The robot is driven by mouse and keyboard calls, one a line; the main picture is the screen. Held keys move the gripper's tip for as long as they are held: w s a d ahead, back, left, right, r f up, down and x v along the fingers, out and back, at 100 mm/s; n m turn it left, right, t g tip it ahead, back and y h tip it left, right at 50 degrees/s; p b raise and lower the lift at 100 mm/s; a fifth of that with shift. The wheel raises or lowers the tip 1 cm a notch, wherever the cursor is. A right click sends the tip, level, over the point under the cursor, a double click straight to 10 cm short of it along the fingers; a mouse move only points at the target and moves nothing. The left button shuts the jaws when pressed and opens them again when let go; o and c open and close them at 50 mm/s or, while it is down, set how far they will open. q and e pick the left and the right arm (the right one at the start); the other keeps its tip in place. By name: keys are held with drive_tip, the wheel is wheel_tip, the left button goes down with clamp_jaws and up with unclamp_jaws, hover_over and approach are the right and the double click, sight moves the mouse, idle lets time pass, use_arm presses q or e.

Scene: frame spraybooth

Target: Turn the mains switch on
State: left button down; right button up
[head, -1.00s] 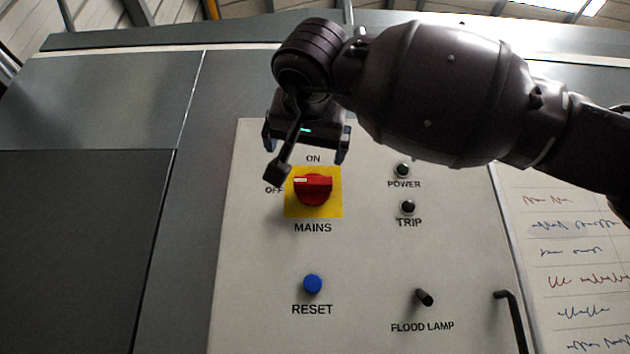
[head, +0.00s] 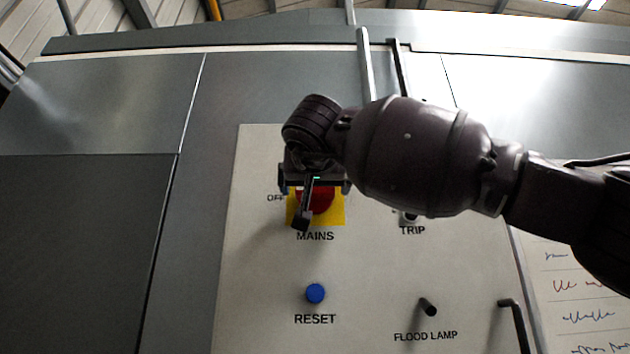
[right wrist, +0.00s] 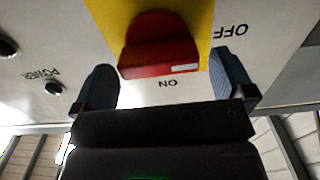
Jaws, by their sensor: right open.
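The mains switch is a red rotary knob (head: 318,203) on a yellow plate (head: 334,216) of the pale control panel. It also shows in the right wrist view (right wrist: 158,45), with its white mark at the OFF side. My right gripper (head: 315,188) is open in front of the knob and covers its upper part and the ON label in the head view. In the right wrist view, its two fingertips (right wrist: 163,75) stand on either side of the knob's near end, with gaps visible at both sides. My left gripper is not in view.
Below are the blue reset button (head: 315,293) and the black flood lamp toggle (head: 428,307). A dark bent handle (head: 512,320) stands at lower right, beside a written sheet (head: 570,290). My right forearm hides the power lamp in the head view. The panel's lower left is clear.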

drive_tip(key=shift+w, duration=0.55)
drive_tip(key=c, duration=0.9)
